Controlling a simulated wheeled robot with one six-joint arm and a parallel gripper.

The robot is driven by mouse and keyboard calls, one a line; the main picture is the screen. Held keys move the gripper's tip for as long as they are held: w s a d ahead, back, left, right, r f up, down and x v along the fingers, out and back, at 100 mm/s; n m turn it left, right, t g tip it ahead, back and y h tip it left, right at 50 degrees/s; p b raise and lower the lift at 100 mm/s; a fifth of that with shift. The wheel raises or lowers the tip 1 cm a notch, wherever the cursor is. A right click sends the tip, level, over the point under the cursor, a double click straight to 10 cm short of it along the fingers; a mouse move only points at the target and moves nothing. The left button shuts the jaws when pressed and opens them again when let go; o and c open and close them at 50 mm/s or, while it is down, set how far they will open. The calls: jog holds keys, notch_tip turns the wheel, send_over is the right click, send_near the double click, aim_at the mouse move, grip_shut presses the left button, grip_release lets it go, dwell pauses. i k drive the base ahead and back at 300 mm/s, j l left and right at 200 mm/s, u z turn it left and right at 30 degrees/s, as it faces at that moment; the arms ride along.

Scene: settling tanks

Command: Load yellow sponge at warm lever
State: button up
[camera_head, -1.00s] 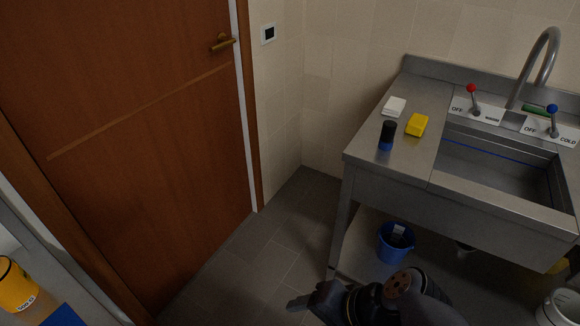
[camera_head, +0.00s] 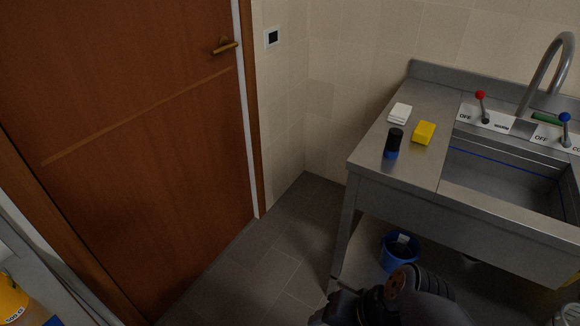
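The yellow sponge (camera_head: 424,132) lies on the steel drainboard left of the sink basin. The warm lever (camera_head: 482,106) has a red knob and stands on a white plate behind the basin's left end, marked OFF and a word that looks like WARM. My gripper (camera_head: 338,286) is low in the view, in front of and below the counter, well apart from the sponge. Its fingers are dark and partly cut off, so I cannot tell how far they are open.
A white block (camera_head: 400,113) and a black-and-blue bottle (camera_head: 393,143) stand near the sponge. The cold lever (camera_head: 565,130) has a blue knob; a green item (camera_head: 545,117) lies behind it. A blue bucket (camera_head: 398,252) is under the counter. The floor (camera_head: 290,235) before the door is clear.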

aim_at(480, 94)
jog(key=z, duration=1.3)
